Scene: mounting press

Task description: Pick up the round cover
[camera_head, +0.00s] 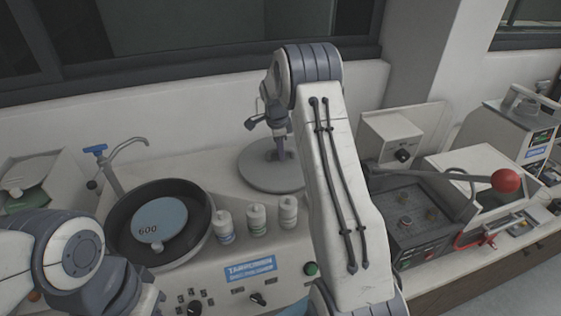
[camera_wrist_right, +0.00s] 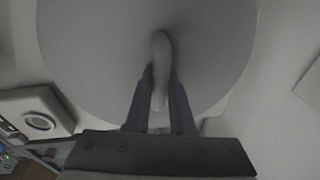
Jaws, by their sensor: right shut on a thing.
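The round cover (camera_head: 262,176) is a grey disc behind the bottles in the head view, partly hidden by my right arm. In the right wrist view the round cover (camera_wrist_right: 90,60) fills the upper middle, with a raised handle (camera_wrist_right: 161,60) at its centre. My right gripper (camera_head: 281,154) is over the cover's middle. In the wrist view the fingers of my right gripper (camera_wrist_right: 160,90) are shut on the handle, one on each side. I cannot tell whether the cover touches the counter. My left arm shows at the lower left, but its gripper fingers are not visible.
A black basin (camera_head: 125,215) with a blue disc marked 600 (camera_head: 160,220) and a tap (camera_head: 115,165) stands left. Several white bottles (camera_head: 257,219) stand in front of the cover. A press machine with a red-knobbed lever (camera_head: 505,181) is right. The wall is close behind.

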